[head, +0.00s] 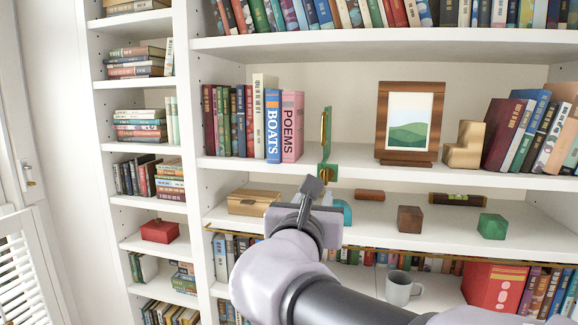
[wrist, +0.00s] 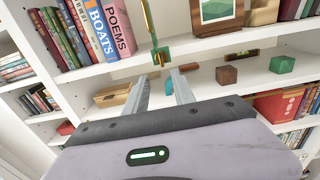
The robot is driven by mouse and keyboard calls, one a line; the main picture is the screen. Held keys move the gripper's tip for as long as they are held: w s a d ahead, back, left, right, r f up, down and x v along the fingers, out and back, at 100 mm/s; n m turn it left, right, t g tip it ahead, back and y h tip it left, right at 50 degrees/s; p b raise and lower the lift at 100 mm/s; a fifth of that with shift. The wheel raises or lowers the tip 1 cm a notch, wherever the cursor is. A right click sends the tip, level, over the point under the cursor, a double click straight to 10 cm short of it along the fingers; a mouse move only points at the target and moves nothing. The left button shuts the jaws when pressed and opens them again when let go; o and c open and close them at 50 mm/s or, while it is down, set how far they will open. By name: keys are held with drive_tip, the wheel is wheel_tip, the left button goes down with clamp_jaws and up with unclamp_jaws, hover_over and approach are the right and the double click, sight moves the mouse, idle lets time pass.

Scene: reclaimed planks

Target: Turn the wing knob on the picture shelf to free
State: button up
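The exact turn of the knob is too small to tell.
On the picture shelf stand books (head: 291,126) left of the bracket and a framed picture (head: 408,122) to its right. The shelf below holds a wooden box (head: 252,203), a teal piece (head: 341,211) and blocks (head: 410,219). A grey mug (head: 400,288) stands lower.

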sight(326, 177)
drive_tip(key=p+x, duration=0.3)
drive_tip(key=x, duration=1.2)
drive_tip(key=shift+w+d+f, duration=0.1)
drive_tip(key=shift+w+f, duration=0.05)
clamp_jaws()
